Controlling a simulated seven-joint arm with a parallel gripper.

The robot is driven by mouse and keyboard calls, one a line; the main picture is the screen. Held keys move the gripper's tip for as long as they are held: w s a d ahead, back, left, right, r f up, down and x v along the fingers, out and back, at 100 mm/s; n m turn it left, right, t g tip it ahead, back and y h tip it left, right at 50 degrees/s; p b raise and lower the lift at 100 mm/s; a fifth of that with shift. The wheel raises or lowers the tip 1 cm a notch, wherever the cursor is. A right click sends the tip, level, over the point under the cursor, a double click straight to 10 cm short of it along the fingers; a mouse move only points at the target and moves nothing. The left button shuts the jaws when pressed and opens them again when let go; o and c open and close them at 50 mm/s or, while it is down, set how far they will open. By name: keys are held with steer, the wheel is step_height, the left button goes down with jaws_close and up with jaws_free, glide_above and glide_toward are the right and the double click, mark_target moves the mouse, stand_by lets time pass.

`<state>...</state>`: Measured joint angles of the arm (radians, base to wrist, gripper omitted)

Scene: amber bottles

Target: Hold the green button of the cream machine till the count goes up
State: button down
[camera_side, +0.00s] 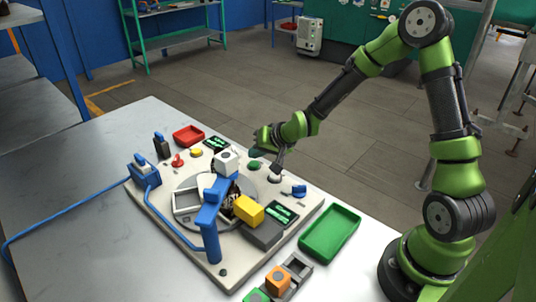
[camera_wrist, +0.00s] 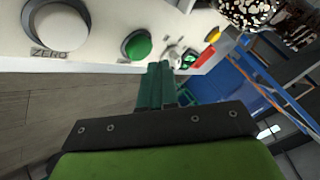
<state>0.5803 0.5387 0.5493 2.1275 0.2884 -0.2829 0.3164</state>
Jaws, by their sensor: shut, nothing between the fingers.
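The cream machine (camera_side: 165,215) lies flat on the pale table. Its green button (camera_side: 254,165) is a round dome near the far right edge. The green button also shows in the wrist view (camera_wrist: 137,45), raised on a dark ring. A pale round button marked ZERO (camera_wrist: 57,25) is beside it. Two small displays (camera_side: 281,214) (camera_side: 215,143) show green digits too small to read.
A blue post and arm (camera_side: 210,232) stand over the round plate. A blue cable (camera_side: 65,215) crosses the table.

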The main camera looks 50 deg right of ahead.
mark_target(257, 164)
steer(key=shift+f, duration=0.15)
stand_by(0.7)
steer(key=shift+f, duration=0.3)
steer(key=shift+f, duration=0.5)
stand_by(1.9)
steer(key=shift+r, duration=0.1)
stand_by(1.1)
steer(key=shift+r, duration=0.85)
steer(key=shift+r, duration=2.5)
